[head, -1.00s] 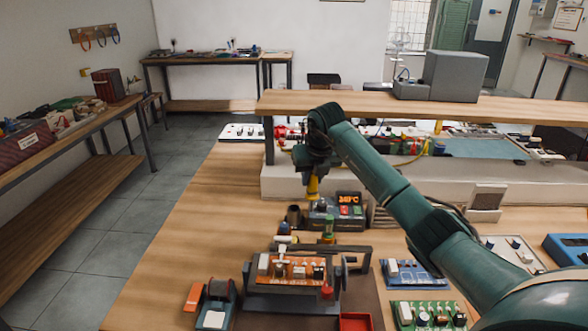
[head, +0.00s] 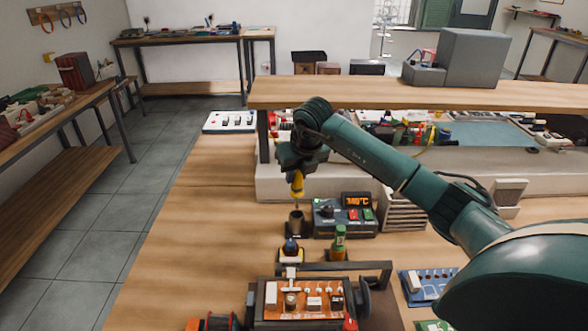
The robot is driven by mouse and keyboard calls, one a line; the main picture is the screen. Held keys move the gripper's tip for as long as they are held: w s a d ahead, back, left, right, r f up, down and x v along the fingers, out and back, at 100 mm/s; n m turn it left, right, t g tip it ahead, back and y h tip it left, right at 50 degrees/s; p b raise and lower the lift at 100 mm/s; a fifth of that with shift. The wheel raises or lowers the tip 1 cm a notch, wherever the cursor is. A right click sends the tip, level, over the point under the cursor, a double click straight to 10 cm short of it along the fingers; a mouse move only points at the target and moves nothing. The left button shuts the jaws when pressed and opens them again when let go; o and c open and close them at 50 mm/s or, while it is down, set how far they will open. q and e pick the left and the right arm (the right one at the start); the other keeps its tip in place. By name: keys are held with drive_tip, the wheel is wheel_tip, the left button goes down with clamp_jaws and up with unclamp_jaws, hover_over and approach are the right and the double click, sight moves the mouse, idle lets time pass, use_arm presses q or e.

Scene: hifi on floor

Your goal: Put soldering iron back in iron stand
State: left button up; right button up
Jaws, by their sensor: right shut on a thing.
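My right gripper (head: 298,168) is shut on the yellow handle of the soldering iron (head: 297,185), which hangs upright with its tip downward. The iron stand (head: 296,224), a dark brownish cup, is directly below it on the bench. The iron's tip is at the stand's mouth in the picture; I cannot tell whether it is inside or just above. The gripper's fingers are small and dark here and partly merge with the wrist. My left gripper is out of view.
The soldering station (head: 345,215) with a lit orange display stands just right of the stand. Small bottles (head: 338,243) and a board holder with an orange circuit board (head: 305,298) are in front. A raised shelf (head: 400,93) runs behind. The bench left of the stand is clear.

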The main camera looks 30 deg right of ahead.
sight(298, 192)
drive_tip(key=shift+f, duration=0.3)
drive_tip(key=shift+f+b, duration=0.3)
drive_tip(key=shift+b, duration=0.05)
wheel_tip(298, 192, down, 2)
drive_tip(key=shift+f+b, duration=0.1)
drive_tip(key=shift+b, duration=0.65)
drive_tip(key=shift+f+b, duration=0.95)
drive_tip(key=shift+f, duration=0.3)
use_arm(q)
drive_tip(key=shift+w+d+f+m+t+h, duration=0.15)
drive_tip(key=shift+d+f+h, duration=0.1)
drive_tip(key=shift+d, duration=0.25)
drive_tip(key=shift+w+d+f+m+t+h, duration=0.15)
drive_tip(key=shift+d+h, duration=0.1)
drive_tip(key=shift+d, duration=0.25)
use_arm(e)
drive_tip(key=shift+f, duration=0.4)
drive_tip(key=o, duration=1.2)
drive_tip(key=shift+c, duration=0.2)
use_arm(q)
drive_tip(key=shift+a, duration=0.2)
use_arm(e)
drive_tip(key=o, duration=0.3)
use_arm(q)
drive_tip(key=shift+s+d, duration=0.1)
use_arm(e)
drive_tip(key=shift+o, duration=0.2)
